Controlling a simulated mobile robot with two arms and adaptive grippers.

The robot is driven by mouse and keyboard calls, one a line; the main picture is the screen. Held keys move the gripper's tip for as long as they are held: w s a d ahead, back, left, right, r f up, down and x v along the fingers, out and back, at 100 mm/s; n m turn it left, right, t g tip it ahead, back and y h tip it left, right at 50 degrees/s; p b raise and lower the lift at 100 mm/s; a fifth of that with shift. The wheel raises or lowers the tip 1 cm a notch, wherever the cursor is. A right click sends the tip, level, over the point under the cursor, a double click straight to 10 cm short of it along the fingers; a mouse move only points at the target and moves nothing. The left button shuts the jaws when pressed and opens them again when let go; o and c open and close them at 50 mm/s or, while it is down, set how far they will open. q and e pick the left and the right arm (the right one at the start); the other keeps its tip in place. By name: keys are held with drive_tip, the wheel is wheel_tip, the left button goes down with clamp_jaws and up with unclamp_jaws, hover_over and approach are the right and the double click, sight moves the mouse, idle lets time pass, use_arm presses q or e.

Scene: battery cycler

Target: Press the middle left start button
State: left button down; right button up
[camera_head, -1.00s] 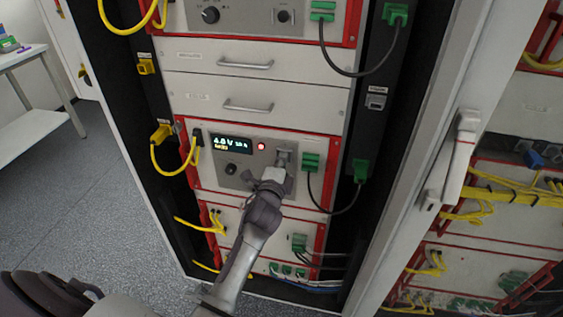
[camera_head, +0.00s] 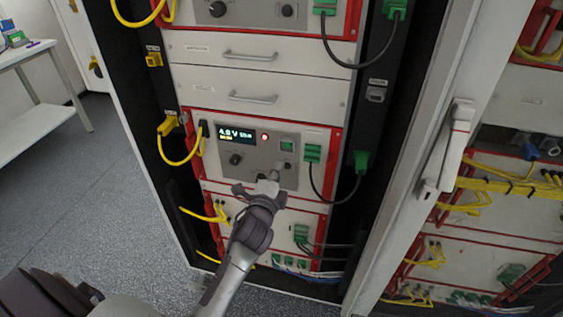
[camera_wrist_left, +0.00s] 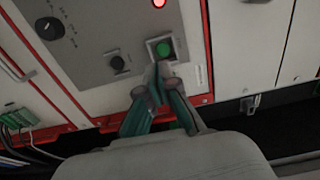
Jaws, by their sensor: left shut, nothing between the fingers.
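The middle cycler panel (camera_head: 258,174) is grey with a red frame, a lit display (camera_head: 235,134) and a lit red lamp (camera_head: 265,137). Its green start button (camera_head: 287,146) sits in a square housing right of the lamp. In the left wrist view the round green button (camera_wrist_left: 163,48) shows uncovered, just beyond the fingertips. My left gripper (camera_head: 272,180) is shut and empty, in front of the panel and below the button. In the left wrist view its fingertips (camera_wrist_left: 157,72) meet just below the button housing; I cannot tell whether they touch it. My right gripper is not in view.
Black knobs (camera_head: 236,158) sit on the panel left of the button. A green connector (camera_head: 312,153) with a black cable is to its right. Yellow cables (camera_head: 180,160) hang at the left. The open cabinet door (camera_head: 420,150) stands at the right.

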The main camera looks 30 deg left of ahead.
use_arm(q)
drive_tip(key=shift+v, duration=2.7)
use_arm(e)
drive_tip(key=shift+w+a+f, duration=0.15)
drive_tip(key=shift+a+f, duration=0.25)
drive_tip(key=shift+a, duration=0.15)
use_arm(q)
drive_tip(key=shift+d+r, duration=0.1)
drive_tip(key=shift+r, duration=0.05)
drive_tip(key=shift+w+b, duration=0.1)
drive_tip(key=shift+b, duration=0.2)
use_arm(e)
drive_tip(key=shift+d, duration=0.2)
